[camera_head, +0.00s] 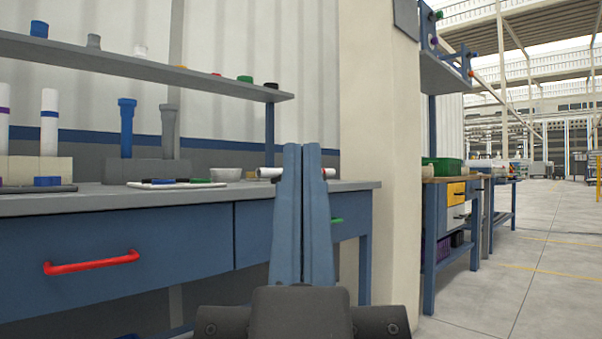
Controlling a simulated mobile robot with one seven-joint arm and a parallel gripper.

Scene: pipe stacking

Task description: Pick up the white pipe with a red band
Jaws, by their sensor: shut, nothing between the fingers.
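My gripper (302,150) stands upright in the middle of the camera_head view, its two long blue fingers pressed together with nothing between them. Behind the fingers, a white pipe (268,172) lies on its side on the grey workbench (230,194). The fingers hide its middle; a white end shows on each side of them, with a little red beside the fingers. I cannot tell how far the gripper is from the pipe.
Upright white pipes (49,120) and bluish pipes (127,125) stand in blocks at the left. A white bowl (226,175) sits left of the lying pipe. A shelf (150,70) with small caps hangs above. A pillar (380,150) rises right of the bench.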

